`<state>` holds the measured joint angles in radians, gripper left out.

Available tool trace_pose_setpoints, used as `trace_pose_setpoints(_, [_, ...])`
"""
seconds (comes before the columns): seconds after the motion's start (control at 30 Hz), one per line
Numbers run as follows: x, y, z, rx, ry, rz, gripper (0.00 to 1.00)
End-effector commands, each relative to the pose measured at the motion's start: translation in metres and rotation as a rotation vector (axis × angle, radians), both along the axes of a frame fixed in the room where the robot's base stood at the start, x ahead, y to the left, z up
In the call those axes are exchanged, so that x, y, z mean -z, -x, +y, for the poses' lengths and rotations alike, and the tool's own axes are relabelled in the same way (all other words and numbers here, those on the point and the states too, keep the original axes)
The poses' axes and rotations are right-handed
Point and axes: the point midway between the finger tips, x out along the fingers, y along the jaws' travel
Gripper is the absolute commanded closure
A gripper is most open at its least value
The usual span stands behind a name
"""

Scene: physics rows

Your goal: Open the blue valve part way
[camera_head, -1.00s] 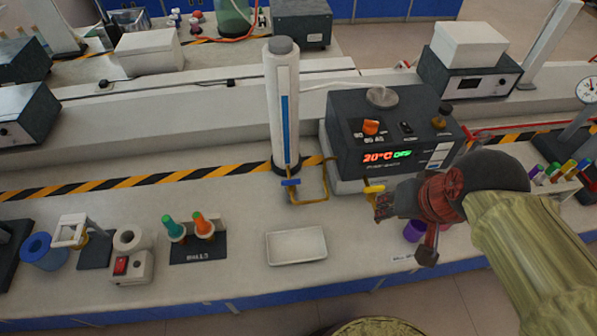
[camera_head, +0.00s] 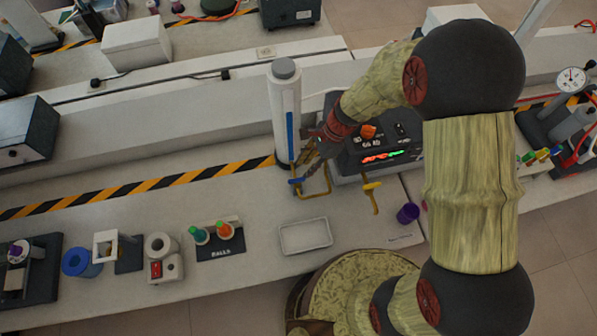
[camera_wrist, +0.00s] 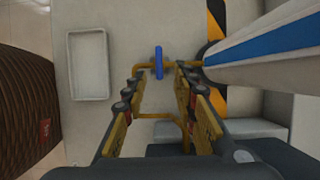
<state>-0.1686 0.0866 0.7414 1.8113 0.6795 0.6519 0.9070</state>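The blue valve (camera_head: 296,181) is a small blue handle on a brass pipe at the foot of the white column (camera_head: 285,105). In the wrist view the blue handle (camera_wrist: 159,62) stands upright in the picture, just past the fingertips and roughly midway between them. My gripper (camera_head: 306,163) reaches down beside the column, close to the valve. In the wrist view my gripper (camera_wrist: 159,72) is open, with a clear gap between its fingers and nothing held. I cannot see any contact with the handle.
The column, also in the wrist view (camera_wrist: 270,50), stands close beside the right finger. A yellow valve (camera_head: 372,186) and the dark display box (camera_head: 345,125) are to the right.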

Motion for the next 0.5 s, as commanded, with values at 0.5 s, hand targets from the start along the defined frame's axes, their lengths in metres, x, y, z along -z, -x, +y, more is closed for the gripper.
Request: trace_pose_setpoints(0.5, [0.064,0.007,0.025,0.000,0.001,0.004,0.72])
